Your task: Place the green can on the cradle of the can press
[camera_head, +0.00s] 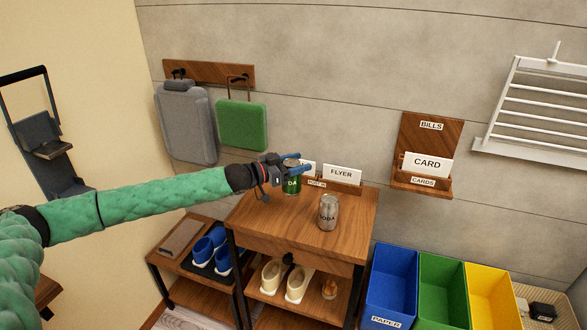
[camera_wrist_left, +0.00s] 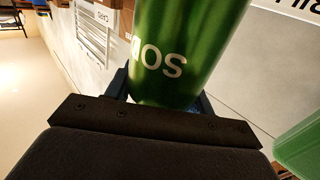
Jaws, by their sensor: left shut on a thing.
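The green can (camera_head: 291,185) is at the back of the wooden cabinet top, partly covered by my left gripper (camera_head: 297,163). My left gripper is shut on the green can. In the left wrist view the can (camera_wrist_left: 190,45) fills the space between the fingers, with its white lettering showing. I cannot tell whether its base touches the wood. The can press (camera_head: 40,130), dark with a small ledge that looks like its cradle (camera_head: 53,149), is on the wall at the far left. The ledge looks empty. My right gripper is not in view.
A flyer holder (camera_head: 341,175) is behind. Grey (camera_head: 186,125) and green (camera_head: 242,126) cases hang on the wall. A low shoe shelf (camera_head: 178,262) is left, blue (camera_head: 391,285), green and yellow bins right.

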